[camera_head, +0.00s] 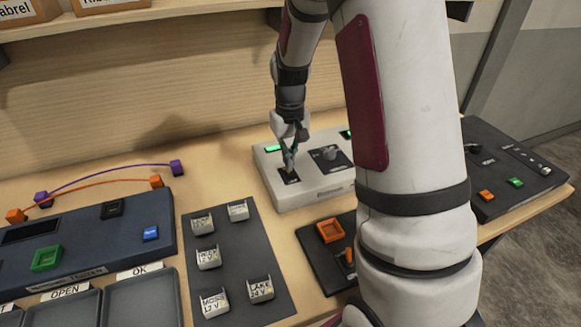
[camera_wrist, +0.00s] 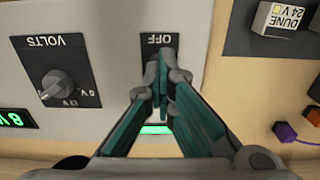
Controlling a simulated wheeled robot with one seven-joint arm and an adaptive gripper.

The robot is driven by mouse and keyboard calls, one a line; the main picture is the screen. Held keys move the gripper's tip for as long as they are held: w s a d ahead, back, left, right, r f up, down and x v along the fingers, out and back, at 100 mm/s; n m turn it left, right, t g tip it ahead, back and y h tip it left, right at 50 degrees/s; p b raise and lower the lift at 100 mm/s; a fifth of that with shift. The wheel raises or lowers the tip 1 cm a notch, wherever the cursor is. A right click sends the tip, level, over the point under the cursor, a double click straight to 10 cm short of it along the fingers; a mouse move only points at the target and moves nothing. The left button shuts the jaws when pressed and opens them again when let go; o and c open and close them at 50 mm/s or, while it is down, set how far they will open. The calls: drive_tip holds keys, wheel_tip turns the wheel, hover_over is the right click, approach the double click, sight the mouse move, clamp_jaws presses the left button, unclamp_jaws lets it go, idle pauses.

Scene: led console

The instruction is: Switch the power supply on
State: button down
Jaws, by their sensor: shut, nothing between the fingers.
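The power supply (camera_head: 318,194) is a light grey box on the bench, right of centre in the head view. In the wrist view its casing (camera_wrist: 115,118) fills the middle. Its black switch plate (camera_wrist: 150,42) is marked OFF at the end away from my gripper. My gripper (camera_head: 290,166), also in the wrist view (camera_wrist: 161,82), is shut with nothing between its fingers. The fingertips are over the plate and hide the switch lever. I cannot tell the lever's position or whether I touch it. A green strip (camera_wrist: 156,129) glows near the plate.
The VOLTS knob (camera_wrist: 58,85) sits beside the switch plate, with a lit green display (camera_wrist: 14,119) near it. A dark mat (camera_head: 236,276) with several labelled modules lies left of the supply. A module tester (camera_head: 85,245) is farther left. A dark console (camera_head: 500,165) stands right.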

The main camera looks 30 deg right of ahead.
drive_tip(key=shift+s+f, duration=0.25)
drive_tip(key=shift+s, duration=0.15)
wheel_tip(320, 180, up, 7)
drive_tip(key=p, duration=0.3)
drive_tip(key=shift+s+r, duration=0.15)
idle(0.5)
drive_tip(key=s+a+r+n+t, duration=0.1)
drive_tip(key=s+a+r, duration=0.35)
drive_tip(key=r, duration=0.25)
drive_tip(key=s+a+r+t, duration=0.1)
drive_tip(key=s+a+r, duration=0.2)
drive_tip(key=s+r, duration=0.3)
drive_tip(key=s+a+r+t, duration=0.1)
drive_tip(key=s+a+r, duration=0.1)
drive_tip(key=s, duration=0.4)
drive_tip(key=s+a+r+n+t, duration=0.1)
drive_tip(key=s+a+r+t, duration=0.1)
drive_tip(key=s, duration=0.5)
drive_tip(key=shift+s+a+r, duration=0.25)
drive_tip(key=shift+a+r, duration=0.2)
drive_tip(key=shift+a, duration=0.6)
